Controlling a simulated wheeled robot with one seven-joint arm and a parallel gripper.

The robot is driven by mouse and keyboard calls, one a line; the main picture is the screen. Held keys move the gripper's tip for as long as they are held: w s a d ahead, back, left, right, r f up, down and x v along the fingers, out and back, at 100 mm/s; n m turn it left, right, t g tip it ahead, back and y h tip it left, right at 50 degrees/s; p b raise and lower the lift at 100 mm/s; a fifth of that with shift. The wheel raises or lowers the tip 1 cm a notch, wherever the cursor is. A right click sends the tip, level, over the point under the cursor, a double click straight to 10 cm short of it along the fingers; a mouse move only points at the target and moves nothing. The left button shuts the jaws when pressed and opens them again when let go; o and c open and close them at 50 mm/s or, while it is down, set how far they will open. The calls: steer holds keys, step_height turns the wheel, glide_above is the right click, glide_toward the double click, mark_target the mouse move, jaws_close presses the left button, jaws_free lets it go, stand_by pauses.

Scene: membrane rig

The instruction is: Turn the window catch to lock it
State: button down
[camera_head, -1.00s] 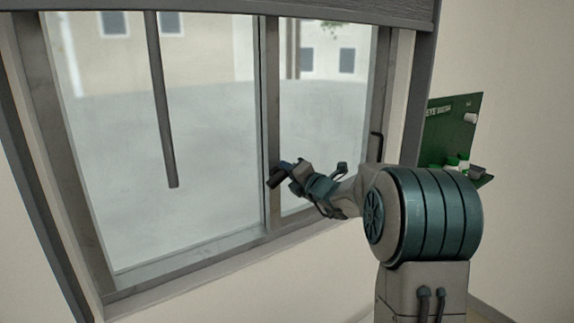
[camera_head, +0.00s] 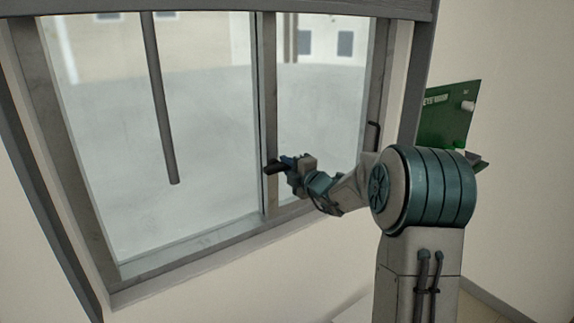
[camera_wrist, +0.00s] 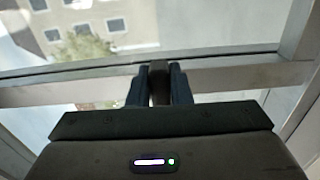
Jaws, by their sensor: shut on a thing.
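The window catch (camera_head: 273,169) is a dark lever on the middle upright of the window (camera_head: 267,120). In the head view its free end sticks out to the left of my gripper (camera_head: 284,164). In the wrist view the dark catch (camera_wrist: 159,84) stands between the two blue-grey fingers of my gripper (camera_wrist: 160,86), which are shut on it. The window's frame bar runs across behind the fingers. The catch's pivot is hidden by my gripper in the head view.
A dark wand (camera_head: 163,110) hangs in front of the left pane from the blind (camera_head: 220,8) at the top. A dark handle (camera_head: 373,137) is on the right frame. A green eye-wash board (camera_head: 450,115) is on the right wall.

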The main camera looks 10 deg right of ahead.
steer(key=shift+f, duration=0.1)
steer(key=c, duration=1.3)
jaws_free()
steer(key=b+v, duration=0.3)
steer(key=v, duration=1.1)
steer(key=shift+b, duration=0.4)
steer(key=shift+a, duration=0.1)
